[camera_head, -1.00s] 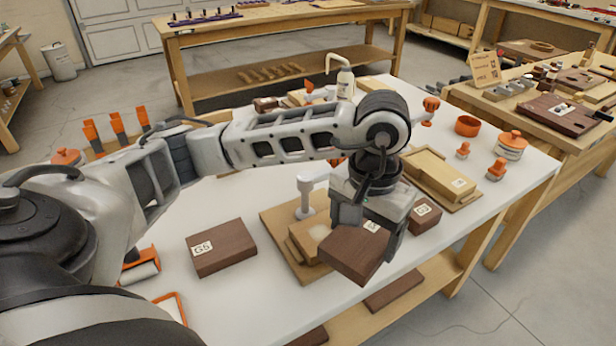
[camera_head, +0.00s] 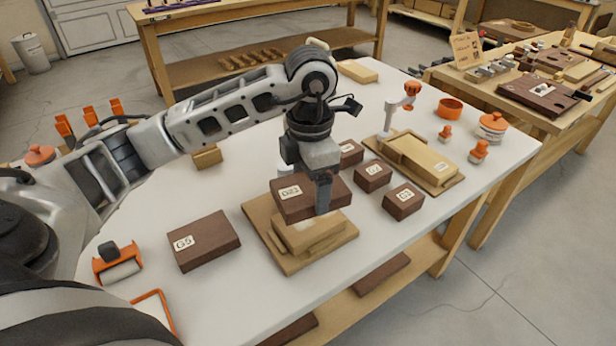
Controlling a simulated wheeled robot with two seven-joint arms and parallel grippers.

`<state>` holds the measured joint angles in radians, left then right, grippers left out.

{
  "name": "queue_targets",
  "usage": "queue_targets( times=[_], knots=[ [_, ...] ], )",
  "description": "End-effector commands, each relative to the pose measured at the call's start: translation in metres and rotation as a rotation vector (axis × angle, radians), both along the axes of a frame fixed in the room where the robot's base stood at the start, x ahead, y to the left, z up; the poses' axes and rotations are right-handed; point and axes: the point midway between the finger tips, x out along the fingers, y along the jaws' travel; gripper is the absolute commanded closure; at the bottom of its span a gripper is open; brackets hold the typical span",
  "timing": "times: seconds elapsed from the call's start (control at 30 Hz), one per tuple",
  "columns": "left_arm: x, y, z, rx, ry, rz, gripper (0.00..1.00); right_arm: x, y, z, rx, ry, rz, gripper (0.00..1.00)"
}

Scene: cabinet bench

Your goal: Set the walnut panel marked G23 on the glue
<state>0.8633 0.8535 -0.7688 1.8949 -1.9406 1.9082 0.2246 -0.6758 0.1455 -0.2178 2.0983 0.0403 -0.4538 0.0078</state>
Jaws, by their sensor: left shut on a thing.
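My left gripper (camera_head: 322,192) is shut on a walnut panel (camera_head: 292,206). The panel's white label starts like G2, but its last digit is not clear. The panel is over a pale wood block (camera_head: 312,232) in a tan jig (camera_head: 288,262) at the middle of the bench. I cannot tell whether the panel touches the block. The panel and gripper cover much of the block's top, so any glue there is hidden. My right gripper is not in view.
A walnut block marked G5 (camera_head: 203,241) lies to the left. Several small walnut blocks (camera_head: 404,200) lie to the right, near another tan jig (camera_head: 440,185) with a pale block. An orange roller (camera_head: 118,264) is at the left edge. White bench (camera_head: 170,200) shows between them.

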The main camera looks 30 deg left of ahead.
Motion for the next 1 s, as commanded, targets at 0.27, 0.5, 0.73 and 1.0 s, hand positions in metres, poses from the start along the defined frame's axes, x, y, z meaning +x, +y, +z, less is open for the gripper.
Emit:
queue_targets(
  times=[0.27, 0.5, 0.73, 1.0],
  knots=[
    [0.001, 0.005, -0.001, -0.001, -0.001, 0.180, 0.48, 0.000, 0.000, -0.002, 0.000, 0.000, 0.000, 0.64],
    [0.001, 0.005, -0.016, 0.000, 0.001, 0.178, 0.48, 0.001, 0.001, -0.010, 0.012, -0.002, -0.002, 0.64],
    [0.001, 0.004, -0.036, 0.000, 0.000, 0.176, 0.48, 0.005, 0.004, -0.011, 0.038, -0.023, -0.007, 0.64],
    [0.001, 0.004, -0.048, -0.001, -0.001, 0.175, 0.48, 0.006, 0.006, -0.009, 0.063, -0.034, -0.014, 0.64]
  ],
)
